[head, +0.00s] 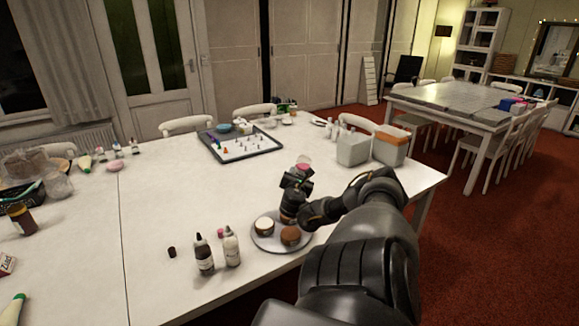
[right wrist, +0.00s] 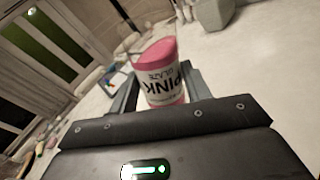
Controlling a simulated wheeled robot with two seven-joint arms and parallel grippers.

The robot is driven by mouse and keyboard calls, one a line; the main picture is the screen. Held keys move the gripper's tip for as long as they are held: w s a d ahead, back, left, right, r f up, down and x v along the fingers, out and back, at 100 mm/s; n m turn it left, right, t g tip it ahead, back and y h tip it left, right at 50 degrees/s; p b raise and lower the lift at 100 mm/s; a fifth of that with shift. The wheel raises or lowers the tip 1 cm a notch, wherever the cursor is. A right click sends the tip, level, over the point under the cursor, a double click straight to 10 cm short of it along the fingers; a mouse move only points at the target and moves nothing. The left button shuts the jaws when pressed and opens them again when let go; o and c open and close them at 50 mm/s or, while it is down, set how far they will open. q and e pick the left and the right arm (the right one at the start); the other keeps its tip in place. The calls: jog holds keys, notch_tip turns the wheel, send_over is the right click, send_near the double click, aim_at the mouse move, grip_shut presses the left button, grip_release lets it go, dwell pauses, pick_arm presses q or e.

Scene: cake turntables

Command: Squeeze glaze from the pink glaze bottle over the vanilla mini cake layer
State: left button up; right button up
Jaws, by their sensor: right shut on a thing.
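The pink glaze bottle (right wrist: 162,82) is between the jaws of my right gripper (right wrist: 165,90), its "PINK" label facing the wrist camera. In the head view the right gripper (head: 298,178) is raised above the plate's far side, with a pink end of the bottle (head: 303,162) showing beyond it. I cannot tell where the nozzle points. The vanilla mini cake layer (head: 265,226), pale on top, sits at the left of a round grey turntable (head: 270,246). A brown cake layer (head: 290,236) sits beside it. My left gripper is not in view.
A dark bottle (head: 204,256) and a white bottle (head: 231,247) stand left of the turntable. A small pink cap (head: 221,233) and a dark cap (head: 172,252) lie near them. A tray (head: 240,148) and storage boxes (head: 388,148) stand farther back. The table's left middle is clear.

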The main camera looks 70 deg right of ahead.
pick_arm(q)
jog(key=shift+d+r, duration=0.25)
pick_arm(e)
jog(key=shift+r, duration=0.2)
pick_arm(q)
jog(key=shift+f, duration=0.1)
pick_arm(e)
jog(key=shift+f, duration=0.1)
